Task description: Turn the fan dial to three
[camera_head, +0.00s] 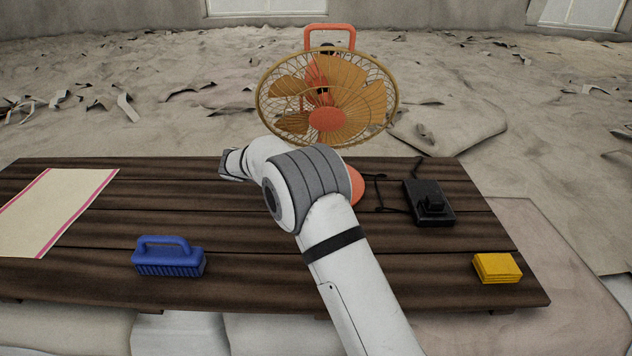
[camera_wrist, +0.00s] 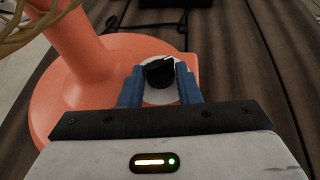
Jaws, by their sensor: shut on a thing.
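The fan (camera_head: 327,118) has an orange stand and an orange-yellow caged head and stands at the back of the dark plank table. Its round orange base (camera_wrist: 62,112) fills the left of the wrist view. The black dial (camera_wrist: 160,73) sits on a pale disc on that base, with a thin light pointer mark aimed up and to the right. My gripper (camera_wrist: 160,84) has one blue finger on each side of the dial and is shut on it. The numbers around the dial cannot be read. In the head view my arm hides the gripper, the dial and most of the base.
A black box (camera_head: 430,203) with a cord lies right of the fan base. A blue brush (camera_head: 168,257) and a yellow sponge stack (camera_head: 497,268) lie near the front edge. A cream cloth with pink stripes (camera_head: 52,208) lies at left. The table's left middle is clear.

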